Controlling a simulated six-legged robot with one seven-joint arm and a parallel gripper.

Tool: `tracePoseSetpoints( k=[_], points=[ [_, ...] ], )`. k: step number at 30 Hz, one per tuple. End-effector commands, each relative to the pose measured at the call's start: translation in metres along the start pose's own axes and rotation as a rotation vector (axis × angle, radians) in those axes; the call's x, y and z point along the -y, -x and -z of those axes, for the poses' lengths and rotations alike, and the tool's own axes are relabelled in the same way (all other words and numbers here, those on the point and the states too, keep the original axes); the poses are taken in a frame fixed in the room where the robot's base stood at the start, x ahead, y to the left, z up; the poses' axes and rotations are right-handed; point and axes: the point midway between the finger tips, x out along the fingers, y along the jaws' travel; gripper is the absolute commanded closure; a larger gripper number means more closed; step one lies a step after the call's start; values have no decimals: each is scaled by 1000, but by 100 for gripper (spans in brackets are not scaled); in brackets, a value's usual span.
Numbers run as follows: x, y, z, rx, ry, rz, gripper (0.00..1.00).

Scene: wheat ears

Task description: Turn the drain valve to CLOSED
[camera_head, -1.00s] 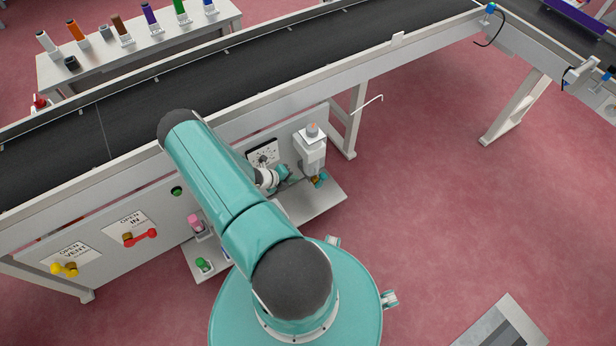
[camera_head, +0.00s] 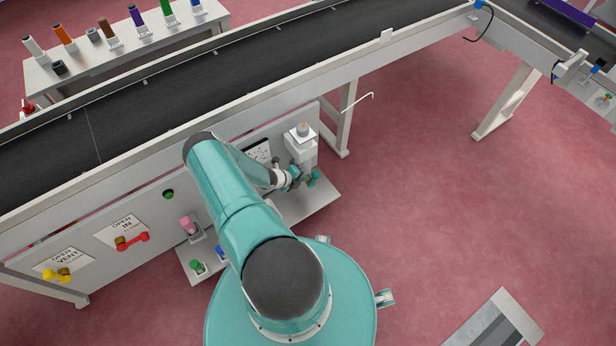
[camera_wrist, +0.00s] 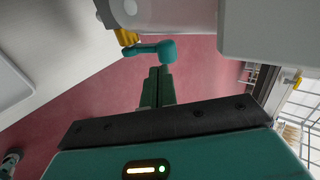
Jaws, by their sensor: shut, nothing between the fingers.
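The drain valve looks to be the teal handle (camera_wrist: 150,49) on a brass-coloured body (camera_wrist: 127,36) under the white filter housing. The handle lies roughly level in the wrist view, its rounded end to the right. In the head view the valve (camera_head: 314,179) shows small, below the housing (camera_head: 301,147). My gripper (camera_wrist: 160,72) is shut and empty, its fingertips close to the handle's rounded end; I cannot tell whether they touch. In the head view my gripper (camera_head: 298,178) is just left of the valve. No drain label is readable.
A red-handled valve (camera_head: 132,241) and a yellow-handled valve (camera_head: 57,275) sit on the panel at left, by OPEN labels. Pink (camera_head: 188,224) and green (camera_head: 197,267) items stand on the low shelf (camera_head: 323,196). The conveyor (camera_head: 250,75) runs above.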

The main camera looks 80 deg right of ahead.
Motion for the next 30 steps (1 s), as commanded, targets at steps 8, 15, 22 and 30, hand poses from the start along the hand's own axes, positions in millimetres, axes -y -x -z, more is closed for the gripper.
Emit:
tracePoseSetpoints(
  k=[8,15,22,30],
  points=[
    [8,-29,-1,2,1,1,100],
    [8,-30,-1,2,1,1,100],
    [11,-32,-1,-1,-3,-27,100],
    [19,-38,-1,1,-2,-132,100]
  ],
)
